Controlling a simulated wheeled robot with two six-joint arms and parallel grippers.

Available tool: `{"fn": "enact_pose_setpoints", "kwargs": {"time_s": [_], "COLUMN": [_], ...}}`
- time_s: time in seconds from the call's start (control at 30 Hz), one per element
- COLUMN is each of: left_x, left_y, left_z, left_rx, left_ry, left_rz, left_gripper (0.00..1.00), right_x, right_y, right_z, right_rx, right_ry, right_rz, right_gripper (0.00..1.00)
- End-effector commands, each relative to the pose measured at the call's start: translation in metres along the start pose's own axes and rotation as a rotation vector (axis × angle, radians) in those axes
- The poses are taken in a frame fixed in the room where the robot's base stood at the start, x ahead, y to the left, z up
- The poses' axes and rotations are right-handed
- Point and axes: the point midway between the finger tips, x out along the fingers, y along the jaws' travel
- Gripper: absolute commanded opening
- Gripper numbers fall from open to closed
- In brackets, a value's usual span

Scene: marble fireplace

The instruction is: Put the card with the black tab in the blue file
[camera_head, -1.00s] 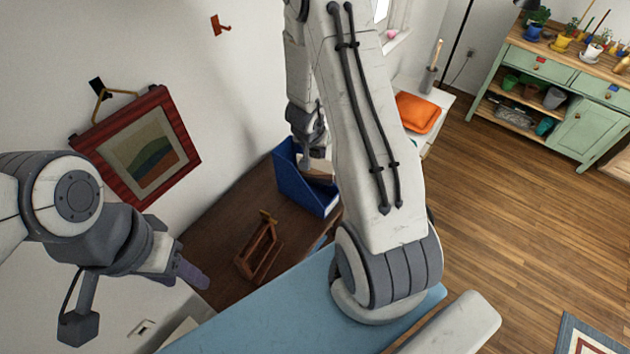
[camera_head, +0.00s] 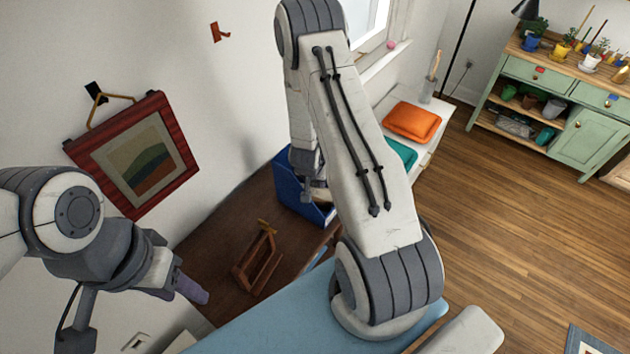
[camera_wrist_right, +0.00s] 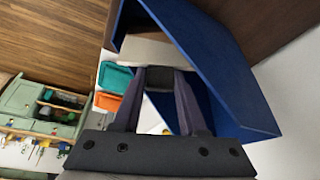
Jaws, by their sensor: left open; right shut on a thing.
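The blue file (camera_head: 300,200) stands open on the dark wooden desk, and its walls fill the right of the right wrist view (camera_wrist_right: 228,85). My right gripper (camera_wrist_right: 160,78) is shut on the black tab (camera_wrist_right: 159,77) of a pale card (camera_wrist_right: 148,50). The card lies between the file's blue walls in that view; how deep it sits I cannot tell. In the head view my right arm hides most of that gripper and the card. My left gripper (camera_head: 191,288) is open and empty, left of the desk, apart from the file.
A small wooden rack (camera_head: 257,262) stands on the desk (camera_head: 222,222) in front of the file. An orange cushion (camera_head: 412,121) and a teal item (camera_head: 402,153) lie to the right. A framed picture (camera_head: 140,155) hangs on the left wall. A green cabinet (camera_head: 560,105) stands far right.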

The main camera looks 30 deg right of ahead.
Motion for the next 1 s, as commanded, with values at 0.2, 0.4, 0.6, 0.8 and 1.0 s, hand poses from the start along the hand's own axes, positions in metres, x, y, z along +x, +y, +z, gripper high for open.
{"fn": "enact_pose_setpoints", "kwargs": {"time_s": [0.2,0.4,0.6,0.8,1.0], "left_x": [0.002,0.002,0.001,0.005,-0.001], "left_y": [0.000,0.000,0.000,0.000,0.000], "left_z": [0.000,0.000,0.000,0.000,0.000], "left_rx": [0.000,0.000,0.000,-0.001,0.000], "left_ry": [0.000,0.000,0.000,0.000,0.000], "left_rz": [0.000,0.000,0.000,0.000,0.000], "left_gripper": [0.50,0.50,0.50,0.50,0.50], "right_x": [0.002,0.002,-0.006,-0.040,-0.086], "right_y": [0.000,0.000,0.000,-0.001,-0.001], "right_z": [0.001,0.001,-0.001,-0.002,-0.002], "right_rx": [0.000,0.000,0.000,0.001,0.000], "right_ry": [0.000,-0.001,0.001,0.004,0.002], "right_rz": [0.000,0.000,0.000,-0.002,-0.002], "right_gripper": [0.71,0.71,0.71,0.71,0.71]}}
